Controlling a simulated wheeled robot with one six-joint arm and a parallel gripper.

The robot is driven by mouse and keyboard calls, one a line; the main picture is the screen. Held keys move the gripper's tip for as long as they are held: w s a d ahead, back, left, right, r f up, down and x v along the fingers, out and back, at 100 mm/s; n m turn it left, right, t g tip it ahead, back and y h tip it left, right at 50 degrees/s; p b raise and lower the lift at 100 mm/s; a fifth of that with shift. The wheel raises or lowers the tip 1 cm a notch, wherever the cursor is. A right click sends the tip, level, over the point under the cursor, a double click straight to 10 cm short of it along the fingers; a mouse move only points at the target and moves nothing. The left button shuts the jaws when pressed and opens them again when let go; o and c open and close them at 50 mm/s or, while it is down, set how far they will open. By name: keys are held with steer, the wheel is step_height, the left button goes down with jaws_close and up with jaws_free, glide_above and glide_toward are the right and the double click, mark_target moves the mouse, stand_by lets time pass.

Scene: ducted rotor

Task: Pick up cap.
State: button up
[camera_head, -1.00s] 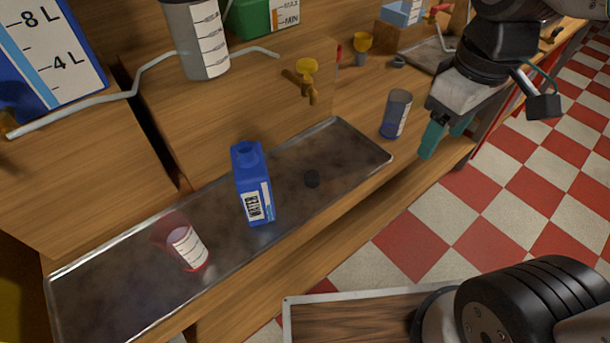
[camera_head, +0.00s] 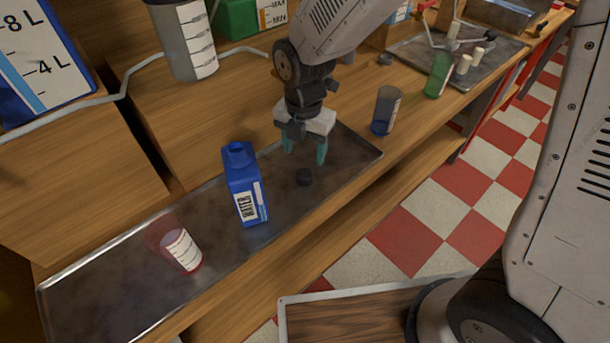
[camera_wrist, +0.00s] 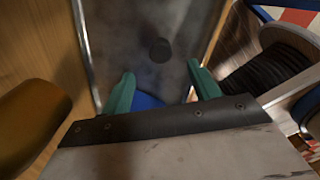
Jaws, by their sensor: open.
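A blue patch, probably the bottle, shows between the fingers in the wrist view.
A clear red-tinted cup (camera_head: 180,250) stands at the tray's left part. The bottle stands close to the cap's left.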

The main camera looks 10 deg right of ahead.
mark_target(305, 173)
step_height(305, 173, down, 8)
steer(key=shift+r, duration=0.2)
steer(key=c, duration=1.1)
